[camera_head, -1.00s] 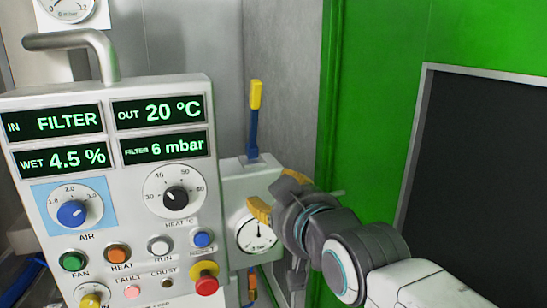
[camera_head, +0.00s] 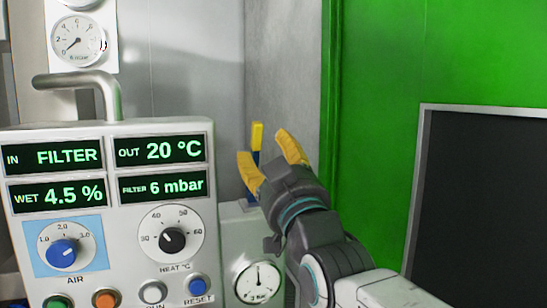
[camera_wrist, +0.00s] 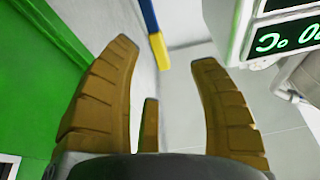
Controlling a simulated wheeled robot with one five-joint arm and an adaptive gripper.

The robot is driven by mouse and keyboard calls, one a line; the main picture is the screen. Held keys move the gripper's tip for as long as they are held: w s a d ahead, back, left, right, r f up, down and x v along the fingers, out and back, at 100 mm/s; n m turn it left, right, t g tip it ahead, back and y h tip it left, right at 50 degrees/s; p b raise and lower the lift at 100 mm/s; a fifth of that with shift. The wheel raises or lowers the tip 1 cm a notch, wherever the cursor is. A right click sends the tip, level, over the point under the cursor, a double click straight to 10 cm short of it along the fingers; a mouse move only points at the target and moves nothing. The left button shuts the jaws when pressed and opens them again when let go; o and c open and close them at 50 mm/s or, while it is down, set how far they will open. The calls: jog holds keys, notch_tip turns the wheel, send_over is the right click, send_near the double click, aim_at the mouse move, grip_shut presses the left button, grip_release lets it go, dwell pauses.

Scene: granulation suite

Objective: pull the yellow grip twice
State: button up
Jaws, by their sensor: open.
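The yellow grip (camera_head: 257,134) tops a blue lever standing on a white box beside the control panel. My gripper (camera_head: 268,152) has tan fingers spread apart, pointing up beside the lever, level with the grip. In the head view the grip shows in the gap between the fingertips. In the wrist view the yellow grip (camera_wrist: 160,51) shows between and beyond the fingertips, with the blue shaft (camera_wrist: 149,15) running to the top edge. No contact shows; I cannot tell the exact depth. The lower lever is partly hidden by my gripper.
The control panel (camera_head: 110,222) with displays, knobs and a grey handle (camera_head: 110,95) stands at left. A round gauge (camera_head: 258,281) sits on the white box (camera_head: 235,225) below the lever. A green wall (camera_head: 380,100) with a dark panel (camera_head: 485,200) is at right.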

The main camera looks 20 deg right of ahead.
aim_at(260, 139)
jog(key=shift+p+x, duration=0.95)
jog(key=shift+x, duration=2.65)
jog(key=shift+c, duration=0.3)
jog(key=shift+d, duration=0.15)
jog(key=c, duration=0.9)
jog(key=shift+s, duration=0.1)
